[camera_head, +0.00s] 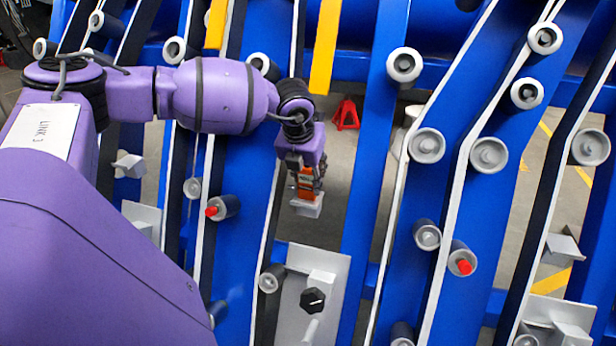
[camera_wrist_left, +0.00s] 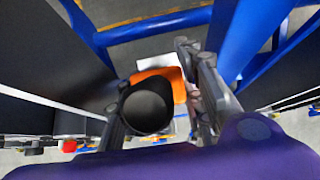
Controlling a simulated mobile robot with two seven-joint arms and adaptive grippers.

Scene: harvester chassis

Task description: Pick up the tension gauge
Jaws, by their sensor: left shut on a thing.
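The tension gauge (camera_head: 307,190) appears as a small orange and white piece between the fingers of my left gripper (camera_head: 304,172). My left gripper is shut on it and points downward in front of the blue frame. In the left wrist view, the gauge (camera_wrist_left: 165,78) shows an orange body with a black round part (camera_wrist_left: 147,106) and some white beyond, between the two fingers. The fingers partly hide it. My right gripper is in neither view.
A blue chassis with slanted blue beams (camera_head: 362,150), black and white belts (camera_head: 460,150) and grey rollers (camera_head: 428,146) surrounds the gripper. Below stands a light plate with a black knob (camera_head: 312,300). A red jack stand (camera_head: 346,114) is on the floor behind.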

